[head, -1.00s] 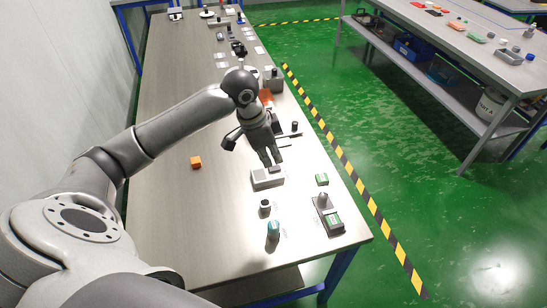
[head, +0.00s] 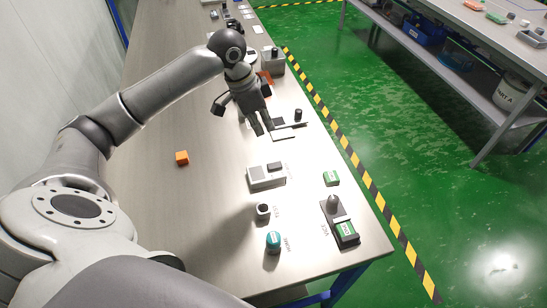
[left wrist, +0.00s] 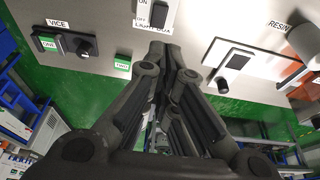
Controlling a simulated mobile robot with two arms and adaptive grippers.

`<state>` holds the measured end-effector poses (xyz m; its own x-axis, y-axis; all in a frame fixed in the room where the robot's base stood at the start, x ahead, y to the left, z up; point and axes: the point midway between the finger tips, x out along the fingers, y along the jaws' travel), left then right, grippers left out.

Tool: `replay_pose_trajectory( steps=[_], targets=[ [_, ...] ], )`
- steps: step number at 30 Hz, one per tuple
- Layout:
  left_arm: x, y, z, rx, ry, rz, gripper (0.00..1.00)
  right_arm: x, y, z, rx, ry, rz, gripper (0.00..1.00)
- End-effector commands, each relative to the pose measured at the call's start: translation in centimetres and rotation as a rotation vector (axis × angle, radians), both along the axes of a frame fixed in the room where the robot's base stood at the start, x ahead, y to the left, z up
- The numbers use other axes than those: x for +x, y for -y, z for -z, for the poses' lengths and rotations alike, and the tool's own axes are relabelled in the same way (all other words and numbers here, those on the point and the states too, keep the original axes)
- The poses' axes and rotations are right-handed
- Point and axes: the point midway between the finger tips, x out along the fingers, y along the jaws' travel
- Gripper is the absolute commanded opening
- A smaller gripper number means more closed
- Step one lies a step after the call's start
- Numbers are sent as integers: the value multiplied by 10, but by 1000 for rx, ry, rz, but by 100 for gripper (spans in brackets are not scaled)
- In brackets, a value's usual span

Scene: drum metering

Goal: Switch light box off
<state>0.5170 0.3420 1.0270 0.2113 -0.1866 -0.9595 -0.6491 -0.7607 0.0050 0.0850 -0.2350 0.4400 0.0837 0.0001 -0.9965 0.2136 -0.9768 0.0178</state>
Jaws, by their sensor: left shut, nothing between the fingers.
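The light box control (head: 258,180) is a small pale box with a dark switch (head: 275,167) on the table, right of centre in the head view. I cannot tell which way the switch is set. My left gripper (head: 265,131) is shut and empty, beyond the control and apart from it. Its fingers (left wrist: 163,62) fill the middle of the left wrist view. My right gripper is not in view.
A vice (head: 334,204) with a green-labelled part, a green block (head: 331,178), a teal-topped bottle (head: 273,242) and a dark-topped jar (head: 263,211) stand nearer. A framed plate with a black knob (head: 298,115) is right of my gripper.

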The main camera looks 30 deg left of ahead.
Motion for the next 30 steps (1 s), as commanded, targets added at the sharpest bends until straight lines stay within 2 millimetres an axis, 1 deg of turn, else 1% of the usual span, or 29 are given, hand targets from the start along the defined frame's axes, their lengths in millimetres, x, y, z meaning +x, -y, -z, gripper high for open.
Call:
replay_pose_trajectory(
  steps=[9, 11, 14, 17, 27, 30],
  targets=[
    [0, 0, 0, 0, 0, 0, 0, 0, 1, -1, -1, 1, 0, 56],
    [1, 1, 2, 0, 0, 0, 0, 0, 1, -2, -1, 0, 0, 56],
    [2, 3, 12, -1, -4, 0, 0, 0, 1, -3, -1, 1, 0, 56],
    [5, 6, 27, -1, -3, 1, 0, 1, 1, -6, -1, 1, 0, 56],
    [21, 20, 96, -2, -3, 0, 0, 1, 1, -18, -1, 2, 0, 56],
    [20, 19, 112, 0, -4, 0, 0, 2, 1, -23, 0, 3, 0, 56]
  ],
)
